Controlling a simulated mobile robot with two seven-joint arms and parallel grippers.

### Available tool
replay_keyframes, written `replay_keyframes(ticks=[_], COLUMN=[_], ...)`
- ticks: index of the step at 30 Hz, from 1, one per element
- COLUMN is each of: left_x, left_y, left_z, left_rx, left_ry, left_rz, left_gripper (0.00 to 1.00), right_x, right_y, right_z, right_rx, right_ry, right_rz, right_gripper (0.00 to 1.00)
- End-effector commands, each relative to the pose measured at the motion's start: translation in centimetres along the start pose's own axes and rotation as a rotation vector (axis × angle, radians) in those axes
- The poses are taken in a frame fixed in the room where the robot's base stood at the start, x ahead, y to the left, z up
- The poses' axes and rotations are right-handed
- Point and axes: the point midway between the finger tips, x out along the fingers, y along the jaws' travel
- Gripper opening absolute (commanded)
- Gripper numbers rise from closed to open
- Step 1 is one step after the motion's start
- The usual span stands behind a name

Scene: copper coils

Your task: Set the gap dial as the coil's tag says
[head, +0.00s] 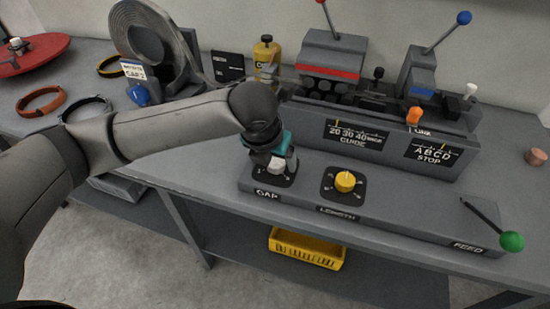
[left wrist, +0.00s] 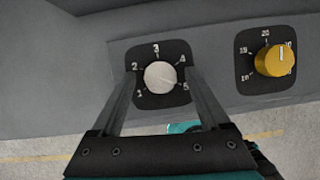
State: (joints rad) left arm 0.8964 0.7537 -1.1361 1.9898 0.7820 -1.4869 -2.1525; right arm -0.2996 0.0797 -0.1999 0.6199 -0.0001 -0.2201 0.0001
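The gap dial is a white round knob (left wrist: 161,77) on a black plate numbered 1 to 5; in the head view the knob (head: 276,166) sits above the GAP label. A faint mark on it seems to point toward 5, but I cannot tell surely. My left gripper (left wrist: 159,73) is open, its fingers on either side of the knob with a gap to it on each side; in the head view the gripper (head: 273,158) is over the dial. The coil (head: 147,42) stands at the back left. Its white tag (head: 134,72) appears to read GAP 2. My right gripper is not in view.
The yellow length dial (head: 345,181) is just right of the gap dial. A green-knobbed feed lever (head: 512,241) is at the right end. The machine (head: 372,125) with guide and stop scales stands behind. Orange (head: 41,102) and black rings lie at left.

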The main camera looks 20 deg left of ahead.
Motion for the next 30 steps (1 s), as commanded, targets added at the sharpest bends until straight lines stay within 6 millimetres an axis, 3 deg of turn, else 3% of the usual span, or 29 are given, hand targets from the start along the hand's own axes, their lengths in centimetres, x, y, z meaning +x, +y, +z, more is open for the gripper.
replay_keyframes(ticks=[2,21,30], left_x=[-0.02,-0.05,-0.18], left_y=[-0.02,0.0,-0.04], left_z=[-0.01,0.0,0.03], left_rx=[0.0,0.0,-0.016], left_ry=[0.0,0.0,0.001], left_rz=[0.0,0.0,0.007], left_gripper=[0.71,0.0,0.0], right_x=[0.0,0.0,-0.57], right_y=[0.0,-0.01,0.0], right_z=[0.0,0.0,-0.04], right_rx=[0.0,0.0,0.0], right_ry=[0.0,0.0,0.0], right_rz=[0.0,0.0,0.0], right_gripper=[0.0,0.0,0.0])
